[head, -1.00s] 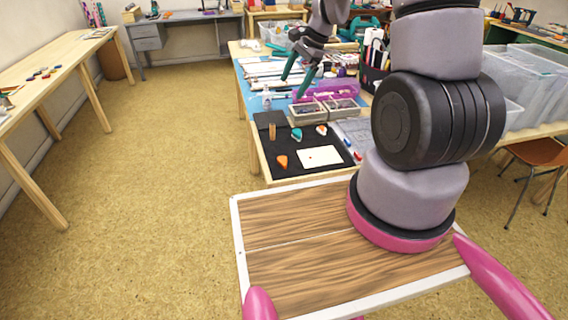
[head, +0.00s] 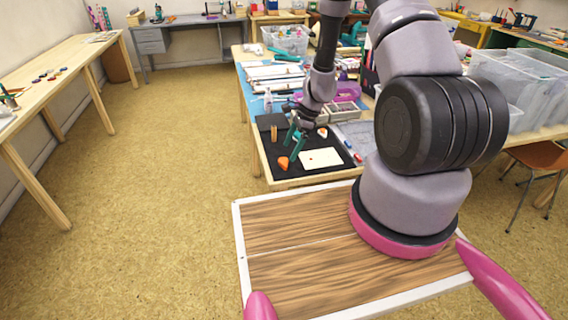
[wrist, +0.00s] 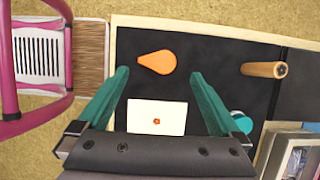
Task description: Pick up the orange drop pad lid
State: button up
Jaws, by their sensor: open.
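The orange drop-shaped pad lid (wrist: 158,62) lies on the black mat (wrist: 205,45). It also shows in the head view (head: 283,163) near the mat's front left. My gripper (wrist: 160,75) is open, with its two teal fingers apart and nothing between them. In the wrist view the lid shows between and beyond the fingertips. In the head view my gripper (head: 290,150) hangs over the mat, close to the lid. I cannot tell its exact height above the lid.
A white card with a small orange mark (wrist: 157,117) lies beside the lid. A wooden stamp handle (wrist: 264,70) stands on the mat. A teal piece (wrist: 241,122) is partly hidden by a finger. Grey boxes (wrist: 290,155) stand at the mat's edge.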

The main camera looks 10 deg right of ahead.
aim_at(284, 161)
jog(key=x, duration=0.4)
jog(key=shift+s+a+f, duration=0.2)
jog(key=shift+s+f, duration=0.05)
jog(key=shift+f, duration=0.1)
jog(key=c, duration=1.2)
jog(key=shift+c, duration=0.2)
jog(key=shift+r, duration=0.1)
